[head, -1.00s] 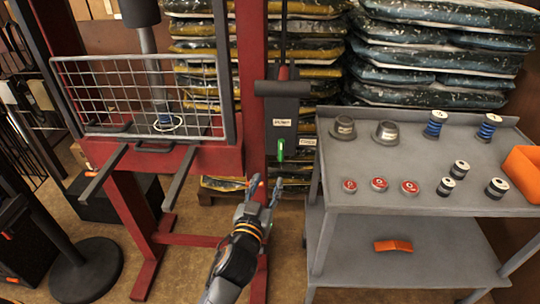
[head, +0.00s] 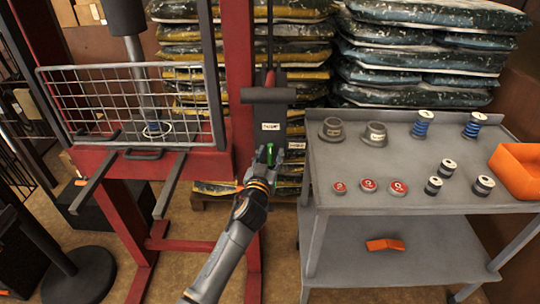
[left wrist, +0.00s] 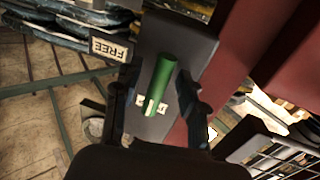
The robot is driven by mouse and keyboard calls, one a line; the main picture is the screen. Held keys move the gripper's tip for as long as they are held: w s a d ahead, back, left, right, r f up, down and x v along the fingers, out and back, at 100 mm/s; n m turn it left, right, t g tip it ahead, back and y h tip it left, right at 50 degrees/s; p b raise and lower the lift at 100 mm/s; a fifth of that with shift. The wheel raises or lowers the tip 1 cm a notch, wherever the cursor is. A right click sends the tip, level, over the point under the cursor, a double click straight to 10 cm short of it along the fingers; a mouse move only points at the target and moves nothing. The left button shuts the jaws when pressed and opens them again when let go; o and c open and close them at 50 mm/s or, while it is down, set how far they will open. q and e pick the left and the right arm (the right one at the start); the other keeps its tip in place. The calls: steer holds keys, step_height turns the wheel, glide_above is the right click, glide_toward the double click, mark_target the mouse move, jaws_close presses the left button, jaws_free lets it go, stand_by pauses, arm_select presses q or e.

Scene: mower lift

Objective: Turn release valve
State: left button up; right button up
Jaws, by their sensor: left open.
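The release valve is a small green handle (head: 270,154) on the dark pump body of the red press. My left gripper (head: 264,168) is at the handle in the head view and partly covers it. In the left wrist view the green handle (left wrist: 160,82) stands between the two spread dark fingers of my left gripper (left wrist: 157,95). The gripper is open, and I see a gap on each side of the handle. A label reading FREE (left wrist: 108,48) is beside the handle, and another white label (left wrist: 150,105) is partly hidden behind it. My right gripper is not in view.
The red press frame (head: 243,80) and its wire guard (head: 100,105) stand left of the valve. A grey cart (head: 420,190) with cups, springs, spools and an orange bin (head: 515,172) stands to the right. Stacked bags (head: 420,60) fill the back.

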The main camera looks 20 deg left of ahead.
arm_select(q)
jaws_close()
